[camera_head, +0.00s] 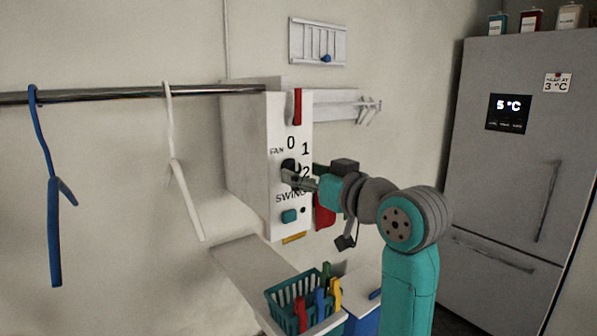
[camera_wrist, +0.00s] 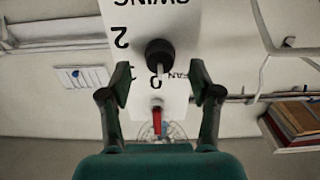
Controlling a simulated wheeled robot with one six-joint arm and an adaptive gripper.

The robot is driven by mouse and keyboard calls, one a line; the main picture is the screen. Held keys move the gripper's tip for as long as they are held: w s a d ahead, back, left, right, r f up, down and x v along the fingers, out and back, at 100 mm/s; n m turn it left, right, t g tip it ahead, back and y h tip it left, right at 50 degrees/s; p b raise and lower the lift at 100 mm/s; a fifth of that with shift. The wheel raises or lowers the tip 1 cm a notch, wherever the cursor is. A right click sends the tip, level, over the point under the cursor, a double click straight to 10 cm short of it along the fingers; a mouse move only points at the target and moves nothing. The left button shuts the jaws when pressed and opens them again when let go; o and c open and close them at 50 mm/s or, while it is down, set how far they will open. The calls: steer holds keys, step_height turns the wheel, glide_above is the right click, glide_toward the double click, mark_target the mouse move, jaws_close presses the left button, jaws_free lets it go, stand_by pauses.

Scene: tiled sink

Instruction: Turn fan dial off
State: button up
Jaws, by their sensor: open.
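The fan dial (camera_head: 289,165) is a black round knob on a white panel (camera_head: 278,125) marked FAN, 0, 1, 2 and SWING. In the head view my gripper (camera_head: 300,179) is in front of the dial and partly hides it. In the wrist view, which shows the panel upside down, the dial (camera_wrist: 159,50) has a pale strip on the side toward the 0. My gripper (camera_wrist: 160,68) is open there, with one finger on each side of the dial. No grip on the dial shows. I cannot tell whether a finger touches it.
A teal button (camera_head: 289,216) is low on the panel, and a red strip (camera_head: 297,107) is near its top. A rail (camera_head: 120,93) with a blue hanger (camera_head: 50,190) and white hanger (camera_head: 182,185) runs left. A teal basket (camera_head: 290,293) is below; a fridge (camera_head: 530,150) stands right.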

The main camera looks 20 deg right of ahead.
steer(key=v, duration=0.9)
steer(key=s+f+m+h, duration=0.2)
steer(key=f+m, duration=0.1)
steer(key=f, duration=1.2)
steer(key=s+f+m+h, duration=0.2)
steer(key=f, duration=1.2)
steer(key=s+a+f+m+g+h, duration=0.1)
steer(key=s+a+f, duration=0.1)
steer(key=s+f, duration=0.95)
steer(key=s+f+n, duration=0.1)
steer(key=s+f, duration=0.2)
steer(key=s, duration=1)
steer(key=s+a+f+n+g, duration=0.1)
steer(key=s+f, duration=0.2)
steer(key=s, duration=1.1)
steer(key=shift+a+h, duration=0.3)
steer(key=shift+a, duration=0.05)
